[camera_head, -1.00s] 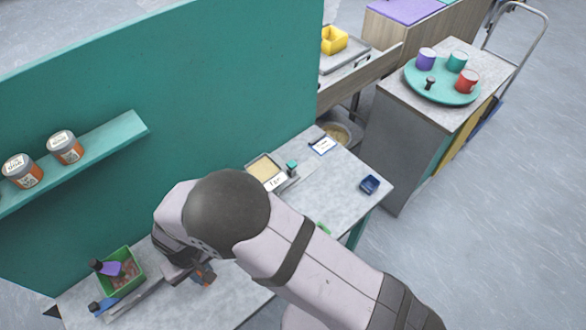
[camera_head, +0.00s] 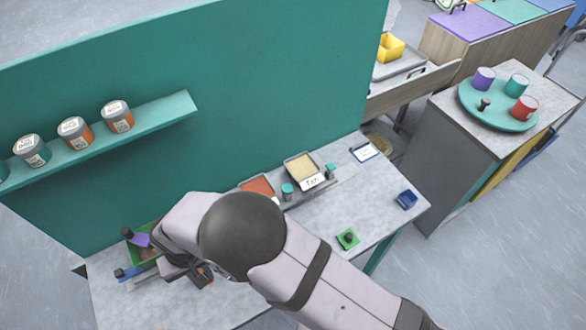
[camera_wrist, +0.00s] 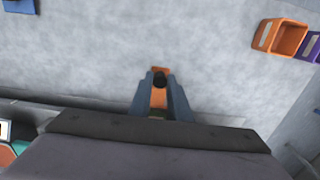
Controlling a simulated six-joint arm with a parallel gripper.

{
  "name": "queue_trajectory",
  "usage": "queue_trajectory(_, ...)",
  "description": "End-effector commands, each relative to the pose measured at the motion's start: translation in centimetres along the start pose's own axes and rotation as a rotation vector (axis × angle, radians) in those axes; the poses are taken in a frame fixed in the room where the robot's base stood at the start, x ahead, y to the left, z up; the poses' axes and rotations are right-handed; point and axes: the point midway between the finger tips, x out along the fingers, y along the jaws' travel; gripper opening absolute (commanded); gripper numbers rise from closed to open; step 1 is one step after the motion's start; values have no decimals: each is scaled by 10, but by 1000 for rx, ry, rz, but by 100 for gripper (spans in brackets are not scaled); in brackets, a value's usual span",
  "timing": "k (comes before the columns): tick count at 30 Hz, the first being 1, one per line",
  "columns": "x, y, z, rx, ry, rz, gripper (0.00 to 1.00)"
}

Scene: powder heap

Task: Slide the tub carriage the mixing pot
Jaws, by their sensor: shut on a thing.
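My gripper (camera_wrist: 160,84) is shut on an orange piece with a black knob (camera_wrist: 158,98), low over the grey worktop. In the head view my gripper (camera_head: 202,276) is at the table's left part, partly behind my arm. A green tub (camera_head: 146,262) with brown contents and a purple-handled tool stands left of it, partly hidden. A tub of red powder (camera_head: 258,186) and a tub of pale yellow powder (camera_head: 302,168) stand by the green wall, each with a teal knob beside it. I cannot tell which thing is the tub carriage or the mixing pot.
A green piece with a dark knob (camera_head: 347,239) and a blue box (camera_head: 407,199) lie on the table's right part. Orange (camera_wrist: 283,38) and purple containers show at the wrist view's right. Jars stand on the shelf (camera_head: 150,122). The middle of the worktop is clear.

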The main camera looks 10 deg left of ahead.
Motion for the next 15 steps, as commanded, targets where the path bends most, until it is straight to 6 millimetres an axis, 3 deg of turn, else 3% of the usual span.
queue_trajectory(15,0,-39,-1,-1,3,-2,0)
